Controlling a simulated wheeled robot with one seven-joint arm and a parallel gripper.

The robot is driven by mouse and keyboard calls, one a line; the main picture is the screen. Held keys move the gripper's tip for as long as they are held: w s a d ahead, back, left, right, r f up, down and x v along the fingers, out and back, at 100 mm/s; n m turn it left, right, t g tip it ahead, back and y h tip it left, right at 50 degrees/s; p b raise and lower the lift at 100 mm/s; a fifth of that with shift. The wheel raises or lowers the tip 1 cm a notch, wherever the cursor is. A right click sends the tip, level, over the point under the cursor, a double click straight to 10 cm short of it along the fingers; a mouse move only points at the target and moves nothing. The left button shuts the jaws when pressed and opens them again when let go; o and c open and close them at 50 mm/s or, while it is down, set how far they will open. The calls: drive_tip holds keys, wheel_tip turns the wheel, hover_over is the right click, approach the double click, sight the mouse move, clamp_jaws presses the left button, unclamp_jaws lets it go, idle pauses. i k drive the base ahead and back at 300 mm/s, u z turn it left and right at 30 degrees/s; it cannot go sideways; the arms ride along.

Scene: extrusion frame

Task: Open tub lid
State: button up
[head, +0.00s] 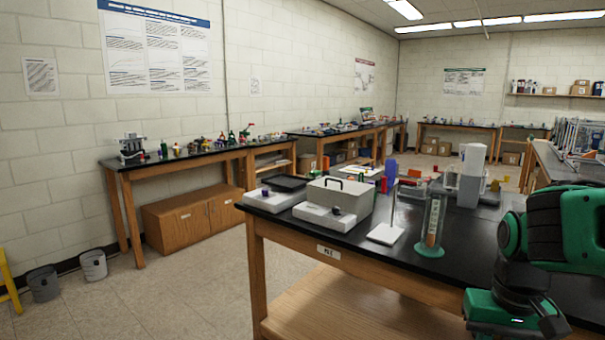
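No thing here can be surely told as the tub. A light grey box (352,208) with a black handle on top stands on the black-topped bench (283,226), and its top looks closed. It is too small to tell whether this is the tub of the task. My green and black arm fills the lower right. My gripper is not seen, so its state is not shown.
White devices (320,217) stand at the bench's left end. A thin stand with a white base (385,234) and a clear cylinder on a green base (431,248) stand nearby. A tall white block (472,165) is behind. Open floor (205,280) lies left.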

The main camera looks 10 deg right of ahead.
sight(338, 185)
drive_tip(key=u, duration=0.1)
drive_tip(key=i, duration=1.6)
drive_tip(key=z, duration=0.1)
